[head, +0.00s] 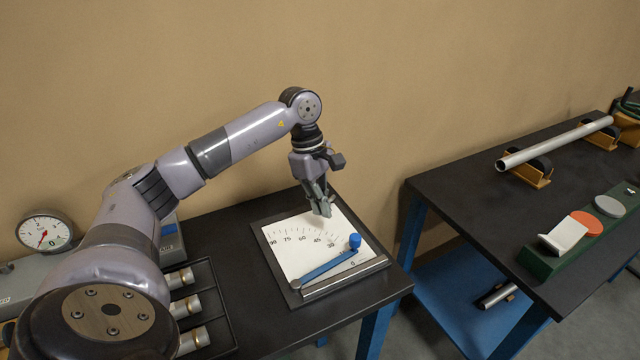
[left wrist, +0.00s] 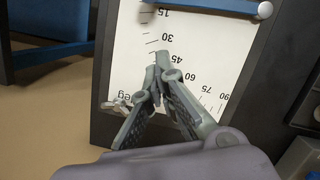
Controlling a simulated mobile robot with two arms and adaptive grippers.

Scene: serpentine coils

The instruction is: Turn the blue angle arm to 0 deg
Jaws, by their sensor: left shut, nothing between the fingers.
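The blue angle arm (head: 325,267) lies across a white dial plate (head: 292,257) marked in degrees. Its pivot is at the plate's lower left and a blue knob (head: 355,241) stands at its outer end. The arm points to the low part of the scale, between the 30 and 0 marks. In the left wrist view part of the blue arm (left wrist: 220,5) shows at the top edge, beside the 15 mark; its knob is out of that view. My left gripper (head: 326,212) is shut and empty, over the plate's far edge, apart from the knob. It also shows in the left wrist view (left wrist: 160,62).
A metal bar (head: 345,278) runs along the plate's near edge. A rack of metal cylinders (head: 185,305) and a round gauge (head: 44,232) stand to the left. Another table (head: 470,190) holds a pipe (head: 555,143) and a green block (head: 560,258). A gap separates the tables.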

